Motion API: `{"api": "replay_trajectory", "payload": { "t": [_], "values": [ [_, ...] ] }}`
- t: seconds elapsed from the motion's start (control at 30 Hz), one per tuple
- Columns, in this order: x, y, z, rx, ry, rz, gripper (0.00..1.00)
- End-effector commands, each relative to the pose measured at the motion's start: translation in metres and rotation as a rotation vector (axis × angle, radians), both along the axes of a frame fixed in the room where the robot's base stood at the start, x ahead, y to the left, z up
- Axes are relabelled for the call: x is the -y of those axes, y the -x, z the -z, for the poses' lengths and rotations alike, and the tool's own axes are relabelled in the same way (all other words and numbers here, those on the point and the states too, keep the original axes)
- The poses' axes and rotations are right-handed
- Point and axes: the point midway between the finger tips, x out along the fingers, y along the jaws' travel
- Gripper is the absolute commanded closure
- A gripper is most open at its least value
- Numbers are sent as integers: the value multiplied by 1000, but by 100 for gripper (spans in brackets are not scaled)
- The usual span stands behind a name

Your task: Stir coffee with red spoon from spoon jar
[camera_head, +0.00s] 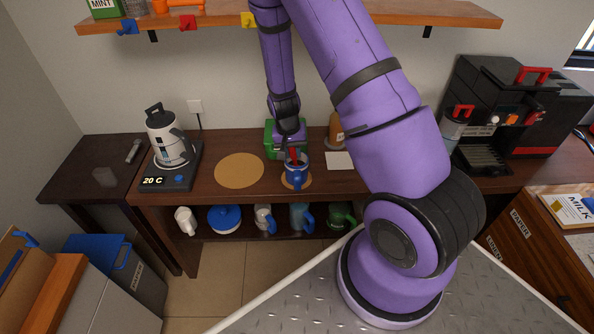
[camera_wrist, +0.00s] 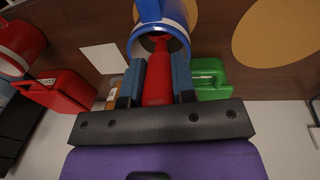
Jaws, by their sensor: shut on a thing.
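A blue mug (camera_head: 296,176) stands on a round cork mat (camera_head: 286,183) on the brown counter. The mug also shows at the top of the wrist view (camera_wrist: 160,44), with a white band near its rim. My gripper (camera_head: 291,143) is above the mug, pointing down. In the wrist view my gripper (camera_wrist: 157,78) is shut on the red spoon (camera_wrist: 158,88), its handle between the two blue-grey finger pads. The spoon's lower end reaches into the mug. The spoon's tip and the coffee are hidden. I cannot make out the spoon jar.
A green box (camera_head: 270,138) is just behind my gripper. A brown bottle (camera_head: 335,132) and white card (camera_head: 339,161) are to the right. A large cork mat (camera_head: 239,169) lies left, bare. A kettle (camera_head: 167,138) stands farther left, a coffee machine (camera_head: 510,112) far right.

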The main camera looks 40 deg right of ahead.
Motion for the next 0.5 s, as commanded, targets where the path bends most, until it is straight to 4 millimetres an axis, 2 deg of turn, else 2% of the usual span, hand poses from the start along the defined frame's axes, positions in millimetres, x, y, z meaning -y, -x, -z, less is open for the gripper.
{"api": "replay_trajectory", "payload": {
  "t": [0.3,0.5],
  "values": [
    [0,0,-1,0,0,0,99],
    [-2,1,-11,2,1,0,99]
  ]
}}
